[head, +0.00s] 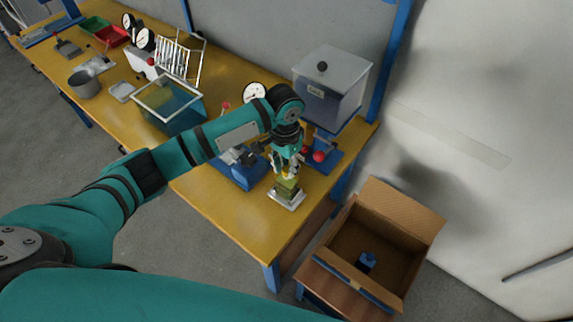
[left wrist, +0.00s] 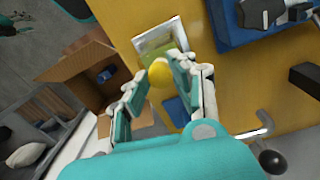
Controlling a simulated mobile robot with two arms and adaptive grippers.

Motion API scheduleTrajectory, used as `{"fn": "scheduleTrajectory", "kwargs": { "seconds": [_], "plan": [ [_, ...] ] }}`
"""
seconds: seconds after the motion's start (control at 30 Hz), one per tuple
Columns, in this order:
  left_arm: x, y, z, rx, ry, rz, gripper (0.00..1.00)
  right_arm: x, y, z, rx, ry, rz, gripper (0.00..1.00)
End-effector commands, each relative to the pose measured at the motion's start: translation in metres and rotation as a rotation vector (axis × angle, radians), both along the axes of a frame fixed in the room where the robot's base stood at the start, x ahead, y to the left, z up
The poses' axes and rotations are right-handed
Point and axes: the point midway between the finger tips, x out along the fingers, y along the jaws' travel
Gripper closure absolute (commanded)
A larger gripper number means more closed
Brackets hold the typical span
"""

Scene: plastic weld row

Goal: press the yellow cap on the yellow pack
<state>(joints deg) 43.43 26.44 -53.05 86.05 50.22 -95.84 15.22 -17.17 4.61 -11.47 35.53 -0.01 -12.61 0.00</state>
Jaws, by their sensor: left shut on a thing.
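My left gripper (head: 287,170) hangs over the near right end of the bench, directly above the yellow pack (head: 288,187). The pack is olive-yellow and stands upright on a small pale metal plate (head: 280,199). In the left wrist view, the round yellow cap (left wrist: 159,73) sits between the fingertips of my left gripper (left wrist: 154,86), which is shut on it. The pack shows partly behind the cap there, on the plate (left wrist: 150,39). I cannot tell whether cap and pack touch. My right gripper is not in view.
A blue fixture (head: 240,173) stands close left of the pack, and a blue stand with a red knob (head: 319,156) is behind it. A grey lidded container (head: 330,88) is at the back. An open cardboard box (head: 415,222) stands off the bench end.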

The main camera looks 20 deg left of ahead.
Motion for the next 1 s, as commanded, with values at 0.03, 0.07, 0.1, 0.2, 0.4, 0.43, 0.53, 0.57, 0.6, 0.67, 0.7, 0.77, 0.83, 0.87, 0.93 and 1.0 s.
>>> {"fn": "scheduleTrajectory", "kwargs": {
  "seconds": [0.03, 0.07, 0.1, 0.2, 0.4, 0.43, 0.53, 0.57, 0.6, 0.67, 0.7, 0.77, 0.83, 0.87, 0.93, 1.0],
  "plan": [
    [0.0000, -0.0001, -0.0001, 0.000, 0.000, 0.000, 0.85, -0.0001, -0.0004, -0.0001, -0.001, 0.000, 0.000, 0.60],
    [0.0000, 0.0000, -0.0001, 0.000, 0.000, 0.000, 0.85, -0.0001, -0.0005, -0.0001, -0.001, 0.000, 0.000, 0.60],
    [0.0000, 0.0000, -0.0001, 0.000, 0.000, 0.000, 0.85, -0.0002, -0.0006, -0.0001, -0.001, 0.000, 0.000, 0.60],
    [0.0000, 0.0000, -0.0001, 0.000, 0.000, 0.000, 0.85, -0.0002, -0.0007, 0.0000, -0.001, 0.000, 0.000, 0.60],
    [-0.0002, 0.0000, 0.0000, 0.000, 0.001, 0.000, 0.85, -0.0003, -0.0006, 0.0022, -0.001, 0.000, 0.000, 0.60],
    [-0.0002, 0.0000, -0.0001, 0.000, 0.001, 0.000, 0.85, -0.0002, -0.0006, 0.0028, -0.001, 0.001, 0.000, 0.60],
    [-0.0003, 0.0000, -0.0006, 0.000, 0.001, 0.001, 0.85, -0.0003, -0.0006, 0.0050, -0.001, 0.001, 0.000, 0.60],
    [-0.0003, 0.0000, -0.0008, 0.000, 0.001, 0.001, 0.85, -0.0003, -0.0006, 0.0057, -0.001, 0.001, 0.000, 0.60],
    [-0.0003, 0.0000, -0.0012, 0.000, 0.001, 0.001, 0.85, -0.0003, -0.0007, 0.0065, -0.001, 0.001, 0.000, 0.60],
    [-0.0002, 0.0001, -0.0016, 0.000, 0.001, 0.000, 0.85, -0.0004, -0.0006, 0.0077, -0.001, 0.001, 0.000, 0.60],
    [-0.0002, 0.0000, -0.0018, 0.000, 0.001, 0.000, 0.85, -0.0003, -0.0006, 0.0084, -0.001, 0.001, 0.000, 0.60],
    [-0.0001, 0.0001, -0.0023, 0.000, 0.000, 0.000, 0.85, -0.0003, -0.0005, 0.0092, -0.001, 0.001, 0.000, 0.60],
    [0.0000, 0.0001, -0.0028, 0.000, 0.000, 0.000, 0.85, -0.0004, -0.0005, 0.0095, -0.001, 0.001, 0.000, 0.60],
    [0.0000, 0.0002, -0.0030, 0.000, 0.000, 0.000, 0.85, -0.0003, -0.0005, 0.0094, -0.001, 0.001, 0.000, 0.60],
    [0.0001, 0.0002, -0.0033, 0.000, 0.000, 0.000, 0.85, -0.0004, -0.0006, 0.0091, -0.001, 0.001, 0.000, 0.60],
    [0.0000, 0.0001, -0.0033, 0.000, 0.000, 0.000, 0.85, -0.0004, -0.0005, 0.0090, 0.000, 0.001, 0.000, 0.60]
  ]
}}
